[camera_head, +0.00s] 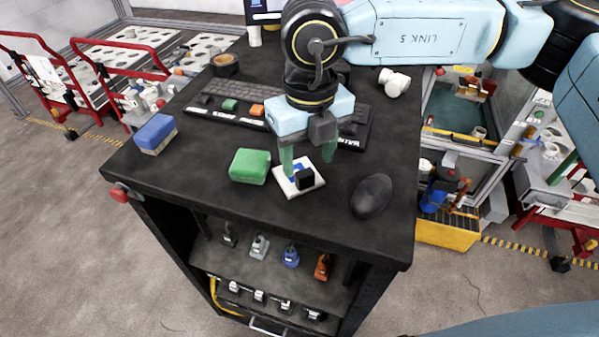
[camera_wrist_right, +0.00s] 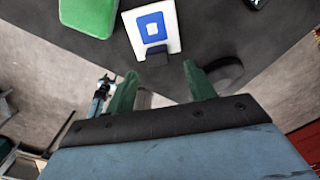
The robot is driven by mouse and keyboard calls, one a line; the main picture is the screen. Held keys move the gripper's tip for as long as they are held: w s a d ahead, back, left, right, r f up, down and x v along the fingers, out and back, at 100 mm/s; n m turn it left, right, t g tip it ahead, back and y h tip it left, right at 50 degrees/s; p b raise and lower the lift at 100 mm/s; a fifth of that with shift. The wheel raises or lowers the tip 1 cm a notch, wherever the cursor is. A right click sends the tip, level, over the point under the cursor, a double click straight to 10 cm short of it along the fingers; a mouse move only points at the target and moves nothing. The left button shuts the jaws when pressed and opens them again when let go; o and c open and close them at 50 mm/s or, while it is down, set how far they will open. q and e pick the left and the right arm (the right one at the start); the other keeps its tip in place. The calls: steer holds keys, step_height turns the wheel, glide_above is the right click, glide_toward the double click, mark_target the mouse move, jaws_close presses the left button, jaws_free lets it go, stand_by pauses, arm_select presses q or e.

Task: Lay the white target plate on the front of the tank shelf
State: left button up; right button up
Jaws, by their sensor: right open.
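The white target plate (camera_head: 314,184) lies on the black worktop, with a blue square on its face and a black block-like grip at its edge. It also shows in the right wrist view (camera_wrist_right: 131,32). My right gripper (camera_head: 308,166) is open, with its green fingers over the plate, one to each side of the black grip. In the wrist view its fingertips (camera_wrist_right: 161,71) frame the grip, with nothing held. I cannot tell contact. A tank-like bay (camera_head: 455,115) with a green inside stands at the right; which part is its shelf is unclear. My left gripper is not in view.
A green block (camera_head: 250,166) lies left of the plate, a dark rounded object (camera_head: 371,195) right of it. A blue block (camera_head: 155,134) lies farther left. A keyboard (camera_head: 225,103) is behind. White cylinders (camera_head: 394,82) lie at the back right. The worktop's front is clear.

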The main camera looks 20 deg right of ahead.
mark_target(307, 175)
steer(key=shift+s+f, duration=0.1)
steer(key=shift+f, duration=0.35)
step_height(307, 175, down, 4)
steer(key=shift+r+p, duration=0.2)
steer(key=shift+p, duration=0.7)
steer(key=shift+f, duration=0.4)
steer(key=shift+c, duration=0.3)
steer(key=shift+r, duration=0.15)
steer(key=c, duration=1.1)
